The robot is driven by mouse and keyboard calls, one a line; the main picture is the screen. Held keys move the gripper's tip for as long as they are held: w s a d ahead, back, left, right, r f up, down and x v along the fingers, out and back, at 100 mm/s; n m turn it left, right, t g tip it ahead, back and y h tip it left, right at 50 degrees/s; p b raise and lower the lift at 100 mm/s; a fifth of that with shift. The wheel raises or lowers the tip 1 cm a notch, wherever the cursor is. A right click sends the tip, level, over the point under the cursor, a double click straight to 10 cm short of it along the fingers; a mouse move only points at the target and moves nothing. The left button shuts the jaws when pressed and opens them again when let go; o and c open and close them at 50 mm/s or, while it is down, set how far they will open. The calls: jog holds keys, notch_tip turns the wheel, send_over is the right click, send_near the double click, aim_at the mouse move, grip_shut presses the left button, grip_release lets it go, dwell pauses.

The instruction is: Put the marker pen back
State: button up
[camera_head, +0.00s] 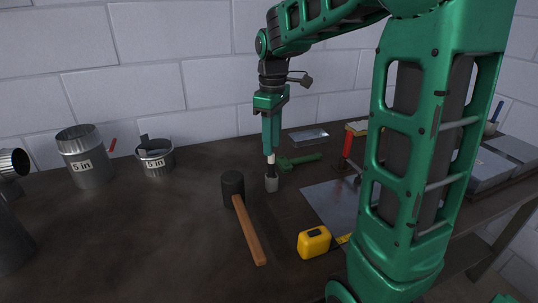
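The marker pen (270,168) stands upright, white with a dark part near its upper end. Its lower end is at a small grey cylindrical holder (271,185) on the bench, and appears to be inside its mouth. My green gripper (269,152) points straight down above the holder, its fingers close together on the pen's upper part. The fingers hide the pen's top.
A black-headed mallet (248,230) lies just left of the holder, and a green tool (300,160) to its right.

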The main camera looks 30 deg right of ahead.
notch_tip(320, 180, up, 6)
jog(key=s+d+f+m, duration=0.1)
jog(key=s+f+m, duration=0.3)
jog(key=s, duration=0.5)
jog(key=s+d+f+m, duration=0.1)
jog(key=s+f+m, duration=0.3)
jog(key=s, duration=0.5)
jog(key=s+d+f+m, duration=0.1)
jog(key=s+f+m, duration=0.3)
jog(key=s, duration=0.5)
jog(key=shift+f+m, duration=0.2)
jog(key=shift+m, duration=0.4)
jog(key=shift+d, duration=0.15)
